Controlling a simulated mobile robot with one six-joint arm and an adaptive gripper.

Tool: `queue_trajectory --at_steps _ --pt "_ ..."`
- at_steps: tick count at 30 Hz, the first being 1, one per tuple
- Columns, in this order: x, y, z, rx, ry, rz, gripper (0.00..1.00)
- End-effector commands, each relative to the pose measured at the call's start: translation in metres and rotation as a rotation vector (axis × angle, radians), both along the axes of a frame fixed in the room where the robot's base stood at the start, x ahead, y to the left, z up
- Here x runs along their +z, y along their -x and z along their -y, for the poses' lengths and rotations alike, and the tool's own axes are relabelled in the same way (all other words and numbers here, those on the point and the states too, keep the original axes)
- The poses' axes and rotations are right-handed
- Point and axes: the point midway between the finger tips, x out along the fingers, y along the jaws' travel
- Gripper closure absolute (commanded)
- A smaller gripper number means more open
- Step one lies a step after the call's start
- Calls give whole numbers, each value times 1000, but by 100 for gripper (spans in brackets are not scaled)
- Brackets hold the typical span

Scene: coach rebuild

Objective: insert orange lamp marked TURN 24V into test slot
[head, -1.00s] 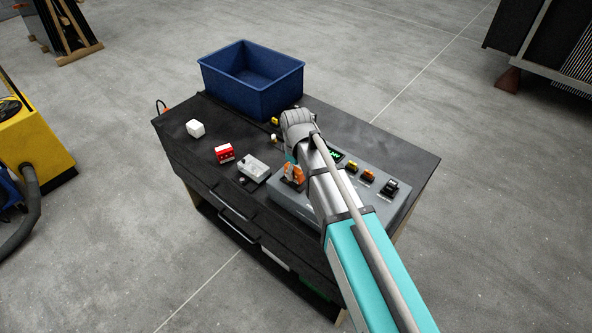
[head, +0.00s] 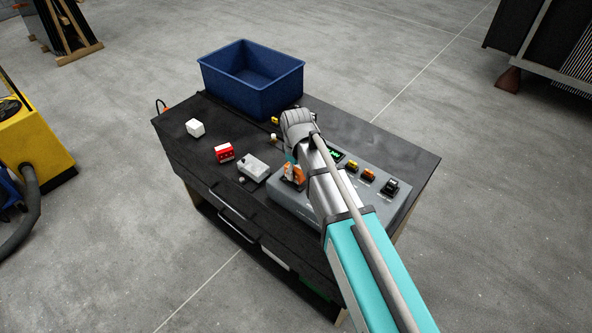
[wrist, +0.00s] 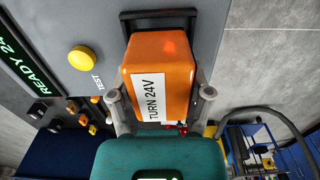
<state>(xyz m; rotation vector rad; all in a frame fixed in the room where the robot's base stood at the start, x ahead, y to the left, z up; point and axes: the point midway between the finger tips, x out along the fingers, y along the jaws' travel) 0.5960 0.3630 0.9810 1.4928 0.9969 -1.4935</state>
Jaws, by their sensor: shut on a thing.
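An orange lamp (wrist: 160,75) with a white label reading TURN 24V is between the fingers of my gripper (wrist: 160,98) in the wrist view. The gripper is shut on it. A dark-rimmed test slot (wrist: 158,14) in the grey test unit shows at the lamp's far end. The lamp covers most of the slot, so I cannot tell whether it is seated. In the head view the lamp (head: 297,172) shows as an orange patch beside my arm, at the left part of the grey test unit (head: 375,222). My arm partly hides the unit.
A yellow TEST button (wrist: 82,58) and a green READY 24 display (wrist: 18,62) are beside the slot. Yellow (head: 352,166) and orange (head: 368,174) parts sit on the unit. A blue bin (head: 225,88), red block (head: 224,152) and white cube (head: 195,127) stand on the bench.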

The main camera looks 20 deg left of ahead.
Motion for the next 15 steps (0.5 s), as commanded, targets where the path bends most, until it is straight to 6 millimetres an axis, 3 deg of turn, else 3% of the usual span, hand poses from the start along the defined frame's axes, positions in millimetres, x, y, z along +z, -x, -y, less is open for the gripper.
queue_trajectory --at_steps 15 --pt "-4 0 0 0 0 0 88"
